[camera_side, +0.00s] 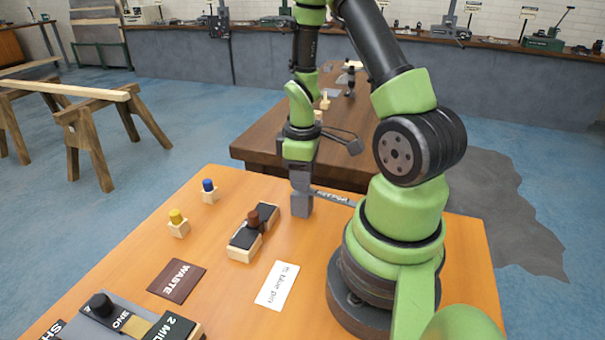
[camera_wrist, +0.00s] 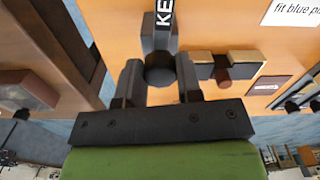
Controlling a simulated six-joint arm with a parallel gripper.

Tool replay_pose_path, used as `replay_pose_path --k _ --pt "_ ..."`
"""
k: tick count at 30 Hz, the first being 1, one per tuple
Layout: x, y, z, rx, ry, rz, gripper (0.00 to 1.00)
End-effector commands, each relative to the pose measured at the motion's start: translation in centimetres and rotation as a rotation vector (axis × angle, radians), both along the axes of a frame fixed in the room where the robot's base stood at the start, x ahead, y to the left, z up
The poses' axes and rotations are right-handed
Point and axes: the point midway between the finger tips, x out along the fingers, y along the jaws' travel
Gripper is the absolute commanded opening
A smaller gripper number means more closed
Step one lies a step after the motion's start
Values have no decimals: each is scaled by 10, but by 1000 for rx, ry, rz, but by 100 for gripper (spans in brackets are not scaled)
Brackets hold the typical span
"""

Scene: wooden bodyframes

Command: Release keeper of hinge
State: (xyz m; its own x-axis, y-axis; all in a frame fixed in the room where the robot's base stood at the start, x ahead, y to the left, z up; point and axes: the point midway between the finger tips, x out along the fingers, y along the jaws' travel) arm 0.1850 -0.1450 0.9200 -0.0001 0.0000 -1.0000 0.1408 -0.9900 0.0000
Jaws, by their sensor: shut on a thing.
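My gripper (camera_side: 300,180) points down at the right side of the orange table. In the wrist view its two fingers (camera_wrist: 160,76) are closed around a dark round part of the keeper. The keeper is a grey piece (camera_side: 301,206) with a pale lettered bar (camera_side: 335,197); letters "KE" show on the bar in the wrist view (camera_wrist: 165,12). The fingers partly hide it. The likely hinge (camera_side: 240,238) is a wooden block with dark plates and a brown pin (camera_side: 253,218), left of my gripper. It also shows in the wrist view (camera_wrist: 245,66).
A blue-topped pin (camera_side: 208,187) and a yellow-topped pin (camera_side: 177,217) stand in small wooden blocks. A "WASTE" plate (camera_side: 177,280) and a white "fit blue pin" card (camera_side: 277,287) lie in front. A grey fixture (camera_side: 70,316) sits at the near left. A brown bench (camera_side: 262,142) stands behind.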

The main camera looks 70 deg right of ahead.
Motion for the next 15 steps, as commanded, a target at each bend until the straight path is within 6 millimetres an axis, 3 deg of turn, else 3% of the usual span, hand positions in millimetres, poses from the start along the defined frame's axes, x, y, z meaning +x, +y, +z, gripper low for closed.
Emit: replay_pose_path --k 15 --pt "0 0 0 0 0 138 0"
